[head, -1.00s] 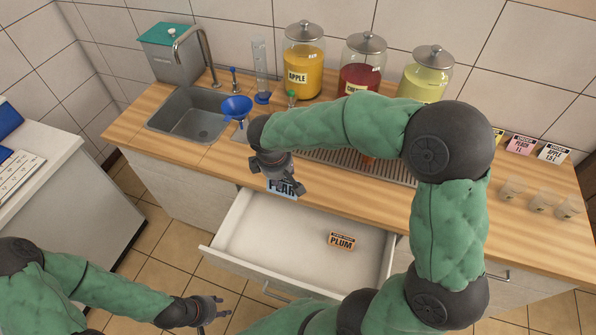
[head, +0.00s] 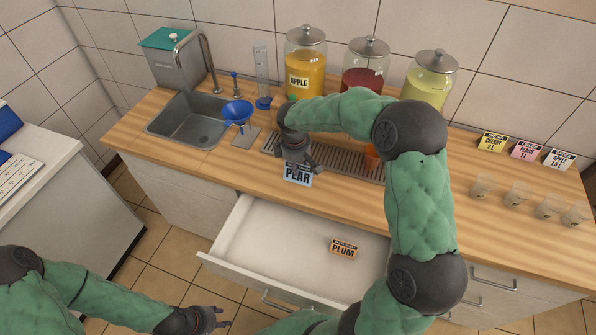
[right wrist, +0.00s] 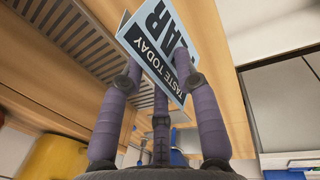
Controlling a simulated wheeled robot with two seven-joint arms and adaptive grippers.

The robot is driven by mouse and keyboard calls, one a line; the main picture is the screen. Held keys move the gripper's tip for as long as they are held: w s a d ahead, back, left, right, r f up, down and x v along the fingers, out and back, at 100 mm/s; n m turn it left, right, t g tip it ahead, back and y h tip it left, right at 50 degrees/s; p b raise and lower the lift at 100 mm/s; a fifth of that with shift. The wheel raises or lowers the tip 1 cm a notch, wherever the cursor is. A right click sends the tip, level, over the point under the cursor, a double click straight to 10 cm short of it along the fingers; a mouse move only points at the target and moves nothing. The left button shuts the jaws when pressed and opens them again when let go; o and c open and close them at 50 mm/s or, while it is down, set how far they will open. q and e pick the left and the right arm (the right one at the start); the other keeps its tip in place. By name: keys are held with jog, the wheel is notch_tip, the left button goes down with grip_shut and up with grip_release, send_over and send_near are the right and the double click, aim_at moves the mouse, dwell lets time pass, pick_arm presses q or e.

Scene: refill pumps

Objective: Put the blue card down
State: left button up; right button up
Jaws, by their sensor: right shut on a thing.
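The blue card (head: 298,174), lettered PEAR, is in the grip of my right gripper (head: 297,160) over the front part of the wooden counter, before the drip grate. In the right wrist view the folded blue card (right wrist: 155,55) is tilted between the fingers of my right gripper (right wrist: 160,90); its lettering shows large and cut off. I cannot tell whether its lower edge touches the counter. My left gripper (head: 222,318) is empty and low at the bottom left, over the floor, with its fingers apart.
The open white drawer (head: 260,240) below the counter (head: 230,175) holds an orange PLUM card (head: 343,249). Jars of juice, including the APPLE jar (head: 305,65), stand behind the grate (head: 340,165). A blue funnel (head: 237,112) is left of it. Cards and small cups stand at the right.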

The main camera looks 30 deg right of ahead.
jog(key=shift+w+d+f, duration=0.25)
jog(key=shift+w+f, duration=0.15)
jog(key=shift+f, duration=0.2)
jog(key=shift+w+d+f, duration=0.25)
jog(key=shift+w+f, duration=0.1)
jog(key=shift+f, duration=0.2)
jog(key=f, duration=0.3)
jog(key=shift+w+d+f+b, duration=0.1)
jog(key=shift+w+f+b, duration=0.15)
jog(key=shift+b, duration=0.15)
jog(key=shift+s, duration=0.1)
jog(key=o, duration=0.7)
jog(key=shift+f, duration=0.1)
jog(key=shift+r, duration=0.3)
jog(key=r, duration=0.4)
jog(key=s+a+r+p, duration=0.1)
jog(key=r, duration=0.6)
jog(key=shift+s+a+r+p, duration=0.15)
jog(key=shift+a+r+p, duration=0.15)
jog(key=shift+p, duration=0.1)
